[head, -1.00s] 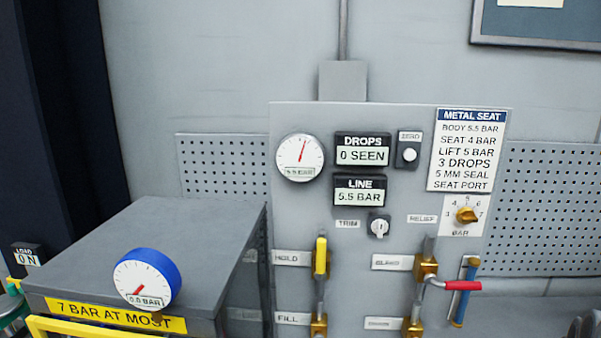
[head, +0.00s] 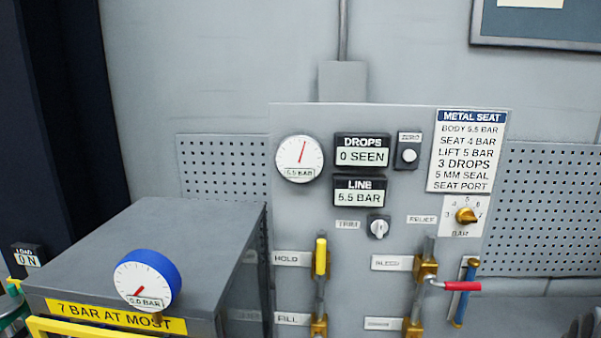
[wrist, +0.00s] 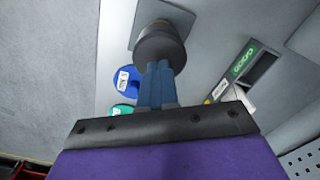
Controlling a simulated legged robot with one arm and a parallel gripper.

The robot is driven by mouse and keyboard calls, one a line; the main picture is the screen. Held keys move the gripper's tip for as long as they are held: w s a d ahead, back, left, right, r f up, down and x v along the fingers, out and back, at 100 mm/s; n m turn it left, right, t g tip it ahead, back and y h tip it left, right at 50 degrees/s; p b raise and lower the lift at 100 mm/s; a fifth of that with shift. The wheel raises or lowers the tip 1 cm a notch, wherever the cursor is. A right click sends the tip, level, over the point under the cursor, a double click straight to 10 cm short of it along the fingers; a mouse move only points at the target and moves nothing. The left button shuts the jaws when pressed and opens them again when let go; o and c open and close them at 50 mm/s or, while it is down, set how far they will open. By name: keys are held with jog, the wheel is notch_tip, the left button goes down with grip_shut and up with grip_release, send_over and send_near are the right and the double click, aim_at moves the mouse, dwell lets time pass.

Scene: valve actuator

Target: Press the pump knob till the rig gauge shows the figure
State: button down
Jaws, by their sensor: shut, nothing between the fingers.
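My gripper (wrist: 157,66) shows in the wrist view, its blue fingers shut together with nothing between them. The fingertips meet the near edge of a dark round knob (wrist: 160,44) in the picture; I cannot tell if they press on it. The knob stands out from a grey plate. In the head view the round white gauge (head: 300,158) on the panel reads 5.5 BAR, and the LINE display (head: 359,190) reads 5.5 BAR. The blue-rimmed gauge (head: 146,280) on the grey cabinet reads about 0.0 BAR. My gripper is outside the head view.
The panel bears a DROPS display (head: 362,150) at 0 SEEN, a yellow HOLD handle (head: 321,256), a red-ended lever (head: 462,286) and a relief dial (head: 466,215). In the wrist view a blue disc (wrist: 124,83) and a green-labelled block (wrist: 246,70) flank my fingers.

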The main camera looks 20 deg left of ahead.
dwell(0.4)
jog(key=shift+r+p, duration=0.8)
jog(key=shift+r, duration=1.7)
jog(key=shift+a, duration=0.1)
jog(key=s+a+r+n+b, duration=0.1)
jog(key=s+a+r+n, duration=0.1)
jog(key=s+a+r, duration=0.35)
jog(key=s+a+r+n+b, duration=0.1)
jog(key=s+a+r+n, duration=0.15)
jog(key=s+a, duration=0.6)
jog(key=s+a+f+n+g+b, duration=0.1)
jog(key=s+a+n+b, duration=0.1)
jog(key=s, duration=2.4)
jog(key=shift+a+f+n+g, duration=0.2)
jog(key=shift+n+g, duration=0.2)
jog(key=shift+n, duration=0.35)
